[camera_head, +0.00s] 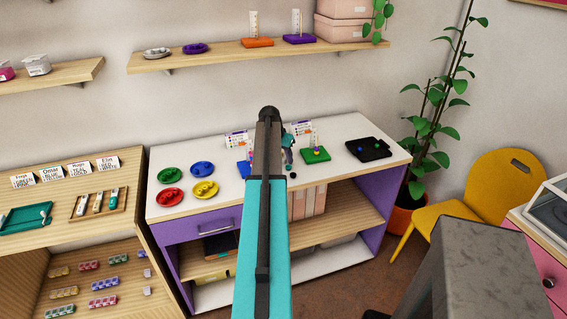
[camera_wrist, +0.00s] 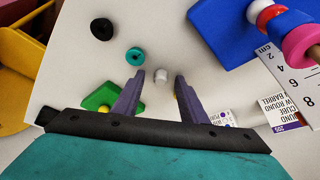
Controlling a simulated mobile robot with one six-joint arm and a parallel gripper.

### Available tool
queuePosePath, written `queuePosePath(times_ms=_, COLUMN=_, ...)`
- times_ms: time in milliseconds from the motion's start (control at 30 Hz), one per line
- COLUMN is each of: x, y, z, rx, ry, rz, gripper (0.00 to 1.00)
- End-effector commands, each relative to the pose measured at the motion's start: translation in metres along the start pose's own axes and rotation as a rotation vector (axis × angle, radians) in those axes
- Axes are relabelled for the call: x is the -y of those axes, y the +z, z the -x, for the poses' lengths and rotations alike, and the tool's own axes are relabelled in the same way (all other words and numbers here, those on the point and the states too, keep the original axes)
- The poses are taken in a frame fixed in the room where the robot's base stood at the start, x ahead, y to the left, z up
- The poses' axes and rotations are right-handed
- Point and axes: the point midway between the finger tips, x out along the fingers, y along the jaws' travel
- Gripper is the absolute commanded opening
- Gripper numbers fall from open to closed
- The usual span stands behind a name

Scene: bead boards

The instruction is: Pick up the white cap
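The white cap (camera_wrist: 162,76) is a small pale cylinder on the white tabletop (camera_wrist: 70,75) in the wrist view. My gripper (camera_wrist: 160,74) is open, with one dark finger on each side of the cap. There is a visible gap between each fingertip and the cap, and I cannot tell how far above the table the fingertips are. In the head view my arm hides much of the middle of the table, and I cannot make out the cap there.
A teal ring (camera_wrist: 135,56) and a black ring (camera_wrist: 102,29) lie near the cap. A green board (camera_wrist: 103,97) and a blue board (camera_wrist: 222,30) with stacked beads flank it. A black tray (camera_head: 376,150) is at the right; colored dishes, including a yellow one (camera_head: 205,189), are at the left.

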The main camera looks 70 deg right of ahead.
Motion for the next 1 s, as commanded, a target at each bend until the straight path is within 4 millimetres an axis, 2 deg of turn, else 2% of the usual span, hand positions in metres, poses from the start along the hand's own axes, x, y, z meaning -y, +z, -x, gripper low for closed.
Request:
queuePosePath(times_ms=233, x=-0.0003, y=-0.0002, z=0.0001, rx=0.0, ry=0.0, rz=0.0, gripper=0.39)
queuePosePath(times_ms=467, x=-0.0005, y=-0.0003, z=0.0001, rx=0.0, ry=0.0, rz=0.0, gripper=0.0)
queuePosePath(times_ms=1000, x=-0.0007, y=-0.0031, z=0.0056, rx=-0.001, ry=0.0, rz=-0.001, gripper=0.0)
